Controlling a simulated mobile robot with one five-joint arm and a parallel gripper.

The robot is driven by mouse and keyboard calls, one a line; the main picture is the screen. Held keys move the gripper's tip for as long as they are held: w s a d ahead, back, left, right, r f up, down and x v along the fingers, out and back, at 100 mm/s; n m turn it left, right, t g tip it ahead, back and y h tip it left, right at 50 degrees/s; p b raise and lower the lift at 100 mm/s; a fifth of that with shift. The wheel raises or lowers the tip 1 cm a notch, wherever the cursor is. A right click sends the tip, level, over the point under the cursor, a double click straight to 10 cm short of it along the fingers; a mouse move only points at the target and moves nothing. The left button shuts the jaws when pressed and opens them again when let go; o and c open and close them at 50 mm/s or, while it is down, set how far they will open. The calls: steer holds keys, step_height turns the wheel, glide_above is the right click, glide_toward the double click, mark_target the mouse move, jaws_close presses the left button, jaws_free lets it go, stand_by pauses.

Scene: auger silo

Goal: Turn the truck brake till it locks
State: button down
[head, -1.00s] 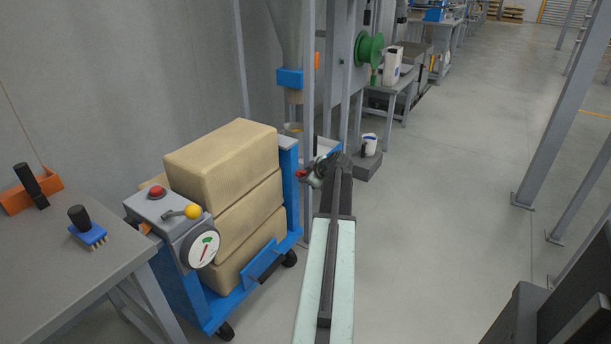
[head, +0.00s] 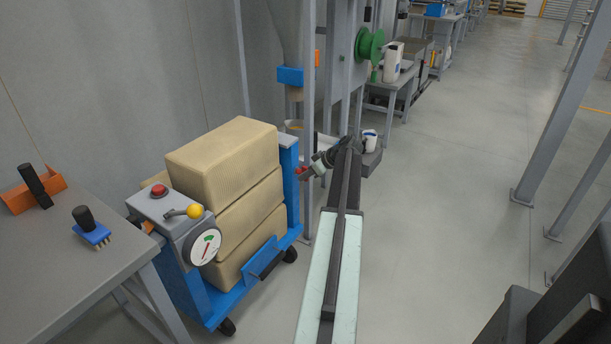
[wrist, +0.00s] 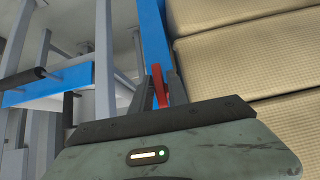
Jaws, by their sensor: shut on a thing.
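The truck is a blue cart (head: 291,205) loaded with stacked tan sacks (head: 222,160). A red handle at its far post, apparently the truck brake (head: 302,170), shows small in the head view. In the wrist view this red handle (wrist: 158,82) stands between the two grey fingers of my gripper (wrist: 160,92), close beside the blue post (wrist: 154,38). My gripper (head: 306,173) is shut on it. The handle's pivot and lower part are hidden by the fingers and the gripper body.
A grey control box (head: 168,210) with a red button, yellow-knobbed lever and dial stands at the cart's near end. A grey frame post (head: 309,90) rises beside my gripper.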

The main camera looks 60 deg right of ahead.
steer(key=c, duration=1.5)
jaws_free()
steer(key=shift+r, duration=0.1)
steer(key=p+v, duration=0.5)
steer(key=v, duration=0.2)
steer(key=shift+s+r, duration=0.2)
steer(key=shift+s, duration=0.05)
